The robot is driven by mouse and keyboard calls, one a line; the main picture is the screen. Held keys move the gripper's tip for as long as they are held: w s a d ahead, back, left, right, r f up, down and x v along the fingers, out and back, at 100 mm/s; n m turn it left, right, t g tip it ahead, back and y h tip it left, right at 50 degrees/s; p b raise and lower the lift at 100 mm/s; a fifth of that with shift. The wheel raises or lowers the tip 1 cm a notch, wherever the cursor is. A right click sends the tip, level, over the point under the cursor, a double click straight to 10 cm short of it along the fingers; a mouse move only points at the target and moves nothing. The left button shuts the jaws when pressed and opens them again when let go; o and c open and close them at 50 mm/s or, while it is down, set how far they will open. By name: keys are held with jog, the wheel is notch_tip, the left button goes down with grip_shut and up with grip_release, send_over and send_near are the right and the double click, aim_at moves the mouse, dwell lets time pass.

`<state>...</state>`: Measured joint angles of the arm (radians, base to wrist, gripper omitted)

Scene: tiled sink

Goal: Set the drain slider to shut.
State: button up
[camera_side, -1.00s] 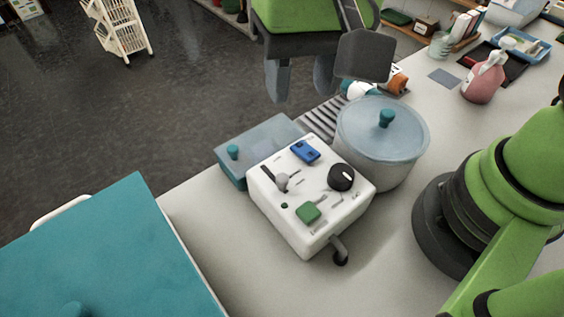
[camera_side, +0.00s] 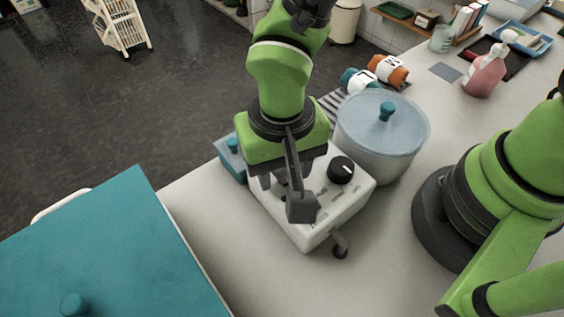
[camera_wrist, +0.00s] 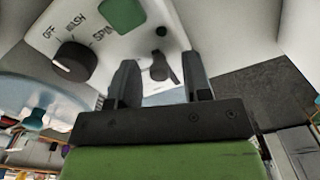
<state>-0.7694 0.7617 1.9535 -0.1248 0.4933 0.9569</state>
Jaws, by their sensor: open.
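The white control box (camera_side: 346,199) stands on the counter, and my gripper (camera_side: 281,192) is low over its left part, pointing down. In the wrist view the grey slider handle (camera_wrist: 159,68) shows between the two fingers of my gripper (camera_wrist: 162,76). The fingers are apart, with a visible gap on each side of the handle. Whether the fingers reach down to its height is hard to tell. The slider's slot and marks are not readable.
A black dial (camera_side: 341,169) marked OFF, WASH and SPIN and a green button (camera_wrist: 122,14) sit on the box. A lidded pot (camera_side: 385,140) stands close behind right. A teal-lidded box (camera_side: 110,235) is at the left. The counter in front is clear.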

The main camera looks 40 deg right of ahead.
grip_shut()
jog(key=shift+w, duration=2.3)
grip_release()
notch_tip(320, 180, up, 10)
